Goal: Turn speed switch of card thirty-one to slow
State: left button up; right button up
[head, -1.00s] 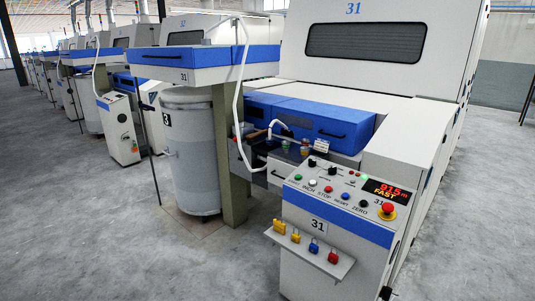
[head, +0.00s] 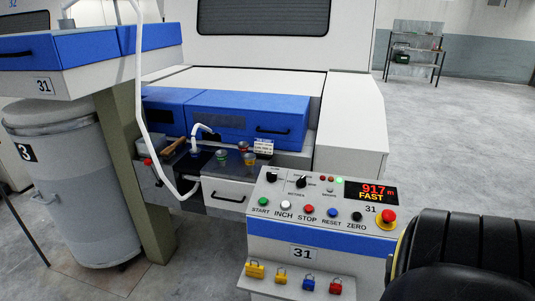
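The control panel of card 31 (head: 316,229) stands in the lower middle of the head view. Two black rotary knobs sit at its top left, a left knob (head: 272,180) and a right knob (head: 301,183). The small lettering around them is too small to read surely, so I cannot tell which is the speed switch. The display (head: 371,192) reads 917 m and FAST. Neither gripper is in view. A dark part, probably of my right arm, fills the lower right corner, just right of the panel.
Below the knobs is a row of push buttons (head: 309,210), with a red emergency stop (head: 388,219) at the right. A shelf with several padlocks (head: 293,280) juts from the panel's front. A sliver can (head: 70,185) stands at left. The floor at right is open.

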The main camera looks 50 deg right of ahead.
aim_at(272, 176)
jog(key=z, duration=0.8)
jog(key=i, duration=0.95)
jog(key=z, duration=0.9)
